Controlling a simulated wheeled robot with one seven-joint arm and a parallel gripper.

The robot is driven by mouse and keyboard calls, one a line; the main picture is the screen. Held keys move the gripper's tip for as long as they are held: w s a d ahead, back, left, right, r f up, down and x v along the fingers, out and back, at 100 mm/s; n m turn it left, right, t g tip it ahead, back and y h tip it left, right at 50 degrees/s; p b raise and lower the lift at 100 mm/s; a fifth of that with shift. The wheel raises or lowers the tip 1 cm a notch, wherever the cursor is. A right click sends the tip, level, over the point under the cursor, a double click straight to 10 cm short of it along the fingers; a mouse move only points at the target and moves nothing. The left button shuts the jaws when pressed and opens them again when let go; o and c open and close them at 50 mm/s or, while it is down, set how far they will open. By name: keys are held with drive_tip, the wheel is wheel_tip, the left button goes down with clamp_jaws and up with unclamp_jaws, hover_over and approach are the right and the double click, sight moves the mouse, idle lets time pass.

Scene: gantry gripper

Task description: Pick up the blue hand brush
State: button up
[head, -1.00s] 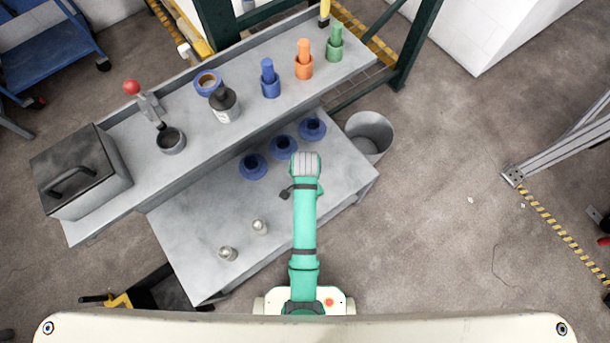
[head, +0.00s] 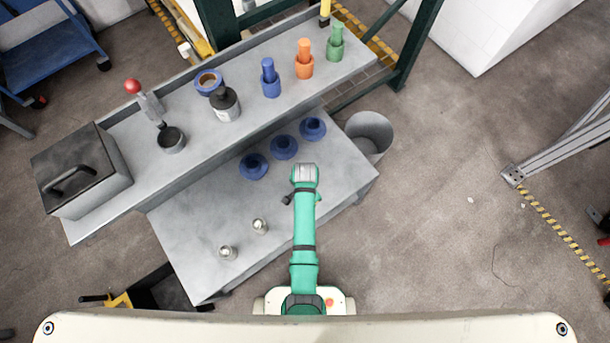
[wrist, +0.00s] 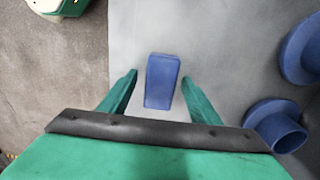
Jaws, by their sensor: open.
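A plain blue block-shaped thing, which I take for the blue hand brush (wrist: 162,88), lies on the grey table in the wrist view. My gripper (wrist: 160,77) is open, with one green finger on each side of the blue block and a gap on both sides. Nothing is held. I cannot tell how high the fingertips are above the table. In the head view my wrist (head: 305,175) is over the lower grey table (head: 190,215) and hides the fingers and the brush.
Three blue round pieces (head: 284,147) stand on the table just beyond my wrist; two show at right in the wrist view (wrist: 277,128). Two small metal pieces (head: 260,226) stand nearer left. A raised shelf (head: 330,75) runs behind. A grey bin (head: 370,133) stands at right.

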drive_tip(key=shift+f, duration=0.25)
drive_tip(key=shift+w, duration=0.1)
drive_tip(key=c, duration=1.2)
drive_tip(key=shift+r, duration=0.1)
drive_tip(key=shift+r, duration=0.6)
drive_tip(key=s+a+r, duration=0.1)
drive_tip(key=s+r, duration=0.3)
drive_tip(key=s+a+r, duration=0.1)
drive_tip(key=s+r, duration=0.2)
drive_tip(key=s, duration=0.2)
drive_tip(key=s+a+r, duration=0.1)
drive_tip(key=s+r, duration=0.3)
drive_tip(key=shift+s+a+r, duration=0.15)
drive_tip(key=shift+s+r, duration=0.2)
drive_tip(key=shift+s, duration=0.05)
